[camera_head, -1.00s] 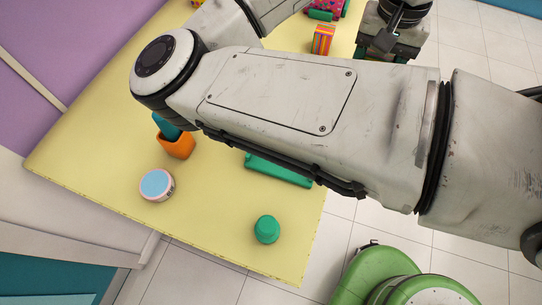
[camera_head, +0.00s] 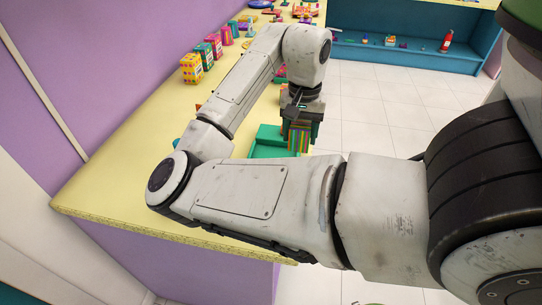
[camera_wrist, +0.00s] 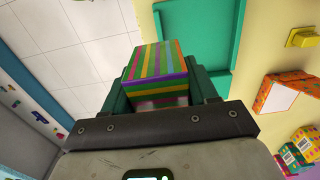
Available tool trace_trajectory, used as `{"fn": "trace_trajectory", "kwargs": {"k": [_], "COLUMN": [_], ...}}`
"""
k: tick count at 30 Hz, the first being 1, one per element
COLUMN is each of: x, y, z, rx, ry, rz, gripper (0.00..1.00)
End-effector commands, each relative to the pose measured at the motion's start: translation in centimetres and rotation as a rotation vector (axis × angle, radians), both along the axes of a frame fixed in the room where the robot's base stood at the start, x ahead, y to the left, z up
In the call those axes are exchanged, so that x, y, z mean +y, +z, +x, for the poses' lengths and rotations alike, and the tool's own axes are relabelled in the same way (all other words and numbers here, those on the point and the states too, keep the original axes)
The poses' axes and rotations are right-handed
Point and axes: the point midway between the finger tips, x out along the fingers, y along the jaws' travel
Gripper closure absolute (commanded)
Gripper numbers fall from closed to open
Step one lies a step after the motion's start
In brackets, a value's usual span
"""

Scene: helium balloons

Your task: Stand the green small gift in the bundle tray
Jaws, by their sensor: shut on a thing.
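My gripper (camera_head: 302,118) is shut on a small box gift (camera_head: 299,138) with green, orange, yellow and purple stripes. In the wrist view the striped gift (camera_wrist: 156,62) sits between the two fingers (camera_wrist: 160,92). The green bundle tray (camera_head: 268,132) lies on the yellow table, just left of the held gift. In the wrist view the tray (camera_wrist: 207,48) is flat, with a raised rim, beside and beyond the gift, and its visible part is empty. My arm hides part of the tray in the head view.
Patterned gift bags and boxes (camera_head: 191,68) stand along the purple wall side of the yellow table (camera_head: 110,165). An orange box (camera_wrist: 283,92) and a yellow item (camera_wrist: 301,37) are near the tray. White tiled floor (camera_head: 375,110) lies right of the table.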

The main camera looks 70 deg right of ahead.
Motion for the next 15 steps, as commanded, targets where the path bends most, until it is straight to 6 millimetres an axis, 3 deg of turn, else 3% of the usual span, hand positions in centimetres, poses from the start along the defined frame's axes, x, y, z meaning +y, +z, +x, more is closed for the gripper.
{"fn": "trace_trajectory", "kwargs": {"k": [3,6,15], "x": [-0.5,-0.8,-1.5], "y": [-1.0,-3.0,-6.0], "z": [2.8,4.1,6.5], "rx": [-0.002,0.0,0.0], "ry": [0.008,0.005,0.0], "rz": [0.002,0.003,-0.001], "gripper": [0.82,0.82,0.82]}}
